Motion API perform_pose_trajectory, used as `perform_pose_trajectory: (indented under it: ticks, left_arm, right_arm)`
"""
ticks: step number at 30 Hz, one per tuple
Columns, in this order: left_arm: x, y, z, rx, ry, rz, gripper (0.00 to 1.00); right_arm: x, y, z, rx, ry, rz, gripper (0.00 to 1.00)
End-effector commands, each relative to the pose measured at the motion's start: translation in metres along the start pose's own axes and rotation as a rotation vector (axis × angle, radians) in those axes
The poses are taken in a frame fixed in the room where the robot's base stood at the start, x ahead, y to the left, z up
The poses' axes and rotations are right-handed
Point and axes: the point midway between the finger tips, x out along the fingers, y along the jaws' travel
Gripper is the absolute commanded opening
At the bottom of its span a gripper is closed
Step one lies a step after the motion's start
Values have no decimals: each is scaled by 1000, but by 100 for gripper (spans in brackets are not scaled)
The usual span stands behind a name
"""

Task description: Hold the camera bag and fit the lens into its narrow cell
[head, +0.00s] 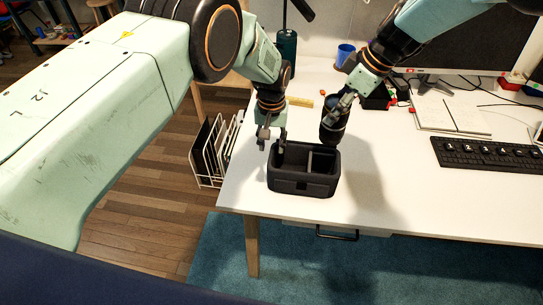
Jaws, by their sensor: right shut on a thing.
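The black camera bag (303,186) stands open at the top near the table's front left edge. My right gripper (341,104) is shut on the black lens (332,129), which is held roughly upright, just behind and above the bag's back right side. The lens is outside the cells, and its upper part is partly hidden by the fingers.
The white table (400,205) is clear to the right of the bag. A keyboard (490,155), an open notebook (450,119) and a monitor lie further right. A blue cup (345,53) and a dark green bottle (287,50) stand behind. A white wire rack (208,155) stands left of the table.

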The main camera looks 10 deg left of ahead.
Motion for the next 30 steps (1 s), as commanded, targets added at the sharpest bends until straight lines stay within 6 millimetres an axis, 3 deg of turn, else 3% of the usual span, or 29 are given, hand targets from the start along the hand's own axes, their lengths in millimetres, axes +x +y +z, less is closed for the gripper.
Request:
perform_pose_trajectory:
  ticks: [9, 15, 29, 30]
  left_arm:
    - [55, 0, 1, -2, -1, 1, 39]
    - [75, 0, 0, -1, 0, 2, 39]
    - [83, 0, 0, -2, 1, 0, 39]
    - [83, 0, 0, -2, 1, 0, 35]
  right_arm:
    - [-1, 0, 0, 0, 1, 2, 11]
    - [-1, 0, -1, 0, 1, 2, 11]
    - [-1, 1, -1, 0, 1, 2, 11]
    - [-1, 1, -1, 0, 1, 2, 11]
